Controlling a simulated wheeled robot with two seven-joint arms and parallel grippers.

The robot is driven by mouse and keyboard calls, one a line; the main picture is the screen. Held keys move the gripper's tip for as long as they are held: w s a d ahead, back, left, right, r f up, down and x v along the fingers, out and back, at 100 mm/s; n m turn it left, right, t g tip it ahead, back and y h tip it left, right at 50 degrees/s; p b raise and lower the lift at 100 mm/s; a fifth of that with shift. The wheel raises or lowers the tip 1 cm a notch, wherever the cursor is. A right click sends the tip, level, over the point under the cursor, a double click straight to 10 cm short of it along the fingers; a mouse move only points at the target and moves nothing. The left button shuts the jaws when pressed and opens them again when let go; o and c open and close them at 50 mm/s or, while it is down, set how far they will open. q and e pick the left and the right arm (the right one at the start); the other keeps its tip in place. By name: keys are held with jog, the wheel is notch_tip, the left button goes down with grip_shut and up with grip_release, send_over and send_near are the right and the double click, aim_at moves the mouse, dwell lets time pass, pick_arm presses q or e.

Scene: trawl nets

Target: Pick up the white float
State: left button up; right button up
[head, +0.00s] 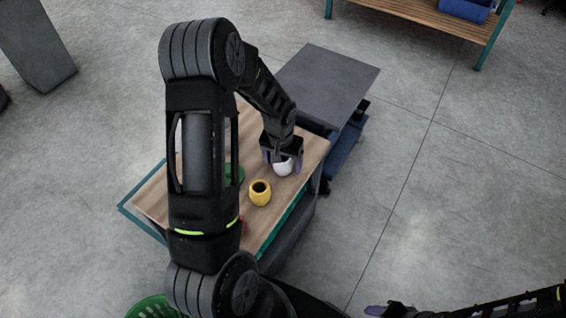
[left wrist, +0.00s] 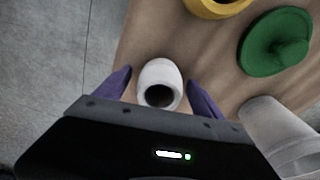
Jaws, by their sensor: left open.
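The white float (head: 283,167) is on the wooden tabletop (head: 150,203), near the table's right edge in the head view. In the left wrist view the white float (left wrist: 160,84) shows a dark hole and sits between the two purple fingers. My left gripper (head: 282,165) points down at the float; it is open, with a finger on either side (left wrist: 160,92) and gaps visible beside the float. Of my right arm, only a dark arm and a purple fingertip (head: 376,310) show at the bottom right of the head view; its jaw opening cannot be made out.
A yellow float (head: 260,196) stands close to the white one. A green lidded or knobbed piece (left wrist: 272,45) and a pale grey cylinder (left wrist: 275,130) are also on the table. A grey platform cart (head: 325,85) stands behind. A green basket (head: 152,308) is on the floor.

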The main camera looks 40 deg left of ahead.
pick_arm(q)
jog(key=shift+c, duration=0.5)
jog(key=c, duration=1.4)
jog(key=shift+o, duration=0.2)
jog(key=shift+r, duration=0.1)
notch_tip(320, 180, up, 10)
jog(key=shift+f+p, duration=0.1)
jog(key=shift+p, duration=0.6)
